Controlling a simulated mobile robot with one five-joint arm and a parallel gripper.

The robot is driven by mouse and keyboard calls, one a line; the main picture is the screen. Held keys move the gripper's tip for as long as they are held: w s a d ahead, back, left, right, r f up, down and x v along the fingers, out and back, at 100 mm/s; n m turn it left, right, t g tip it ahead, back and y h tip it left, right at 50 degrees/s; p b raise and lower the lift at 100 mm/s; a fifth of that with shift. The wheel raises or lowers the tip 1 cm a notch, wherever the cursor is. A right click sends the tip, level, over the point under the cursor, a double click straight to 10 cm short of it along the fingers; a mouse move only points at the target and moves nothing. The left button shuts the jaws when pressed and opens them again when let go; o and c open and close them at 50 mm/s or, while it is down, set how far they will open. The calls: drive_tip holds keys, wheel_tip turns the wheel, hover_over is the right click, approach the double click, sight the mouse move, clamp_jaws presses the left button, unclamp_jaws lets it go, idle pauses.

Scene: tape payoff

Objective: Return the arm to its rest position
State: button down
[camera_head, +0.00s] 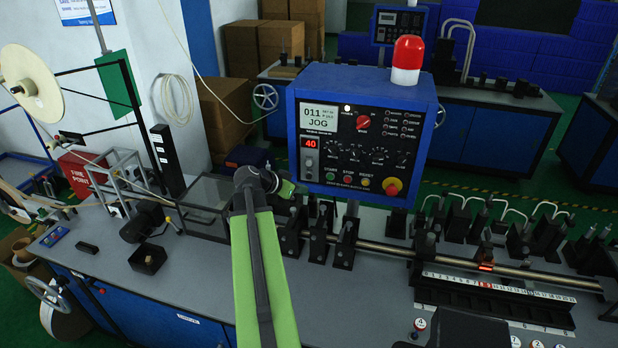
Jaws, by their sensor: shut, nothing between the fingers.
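My green and dark grey arm reaches up from the bottom middle of the view over the grey bench (330,300). Its far end bends to the right at a dark joint. My gripper (297,190), small and partly lost against dark parts, is just below the lower left corner of the blue control panel (365,90). It is shut and holds nothing. I cannot tell whether it touches the panel. The panel shows "011 JOG" and "40", with several knobs and buttons along its lower part.
Black brackets (318,240) and a steel rod (385,247) line the bench to the right of my arm. A clear-walled box (195,205) stands to its left. A tape reel (30,85) hangs at the far left.

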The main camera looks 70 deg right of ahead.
drive_tip(key=shift+a, duration=0.75)
drive_tip(key=w+a+f+n+t+b, duration=0.25)
drive_tip(key=w+a, duration=0.35)
drive_tip(key=w, duration=0.4)
drive_tip(key=w+a+f+n+t+b, duration=0.1)
drive_tip(key=w+a+f+b, duration=0.3)
drive_tip(key=w, duration=0.6)
drive_tip(key=w+a+f+n+t+y+b, duration=0.1)
drive_tip(key=w+a+f+n+b, duration=0.15)
drive_tip(key=w+a, duration=0.5)
drive_tip(key=w+a+f+n+t+b, duration=0.15)
drive_tip(key=w+a+f, duration=0.3)
drive_tip(key=a, duration=0.65)
drive_tip(key=w+a+f+n+t+y+b, duration=0.1)
drive_tip(key=w+a+f+n+y, duration=0.15)
drive_tip(key=a, duration=0.75)
drive_tip(key=w+a+f+n+y+b, duration=0.1)
drive_tip(key=w+a+f+n+b, duration=0.2)
drive_tip(key=a, duration=0.7)
drive_tip(key=s+a+f+n+g+y, duration=0.1)
drive_tip(key=s+a+f+n+y, duration=0.1)
drive_tip(key=a+n, duration=0.3)
drive_tip(key=s+a+f+n+g+y, duration=0.1)
drive_tip(key=s+a+f+n+y, duration=0.2)
drive_tip(key=a, duration=0.8)
drive_tip(key=shift+s+a+n+p, duration=0.15)
drive_tip(key=shift+s+n+p, duration=0.15)
drive_tip(key=shift+s+n, duration=0.75)
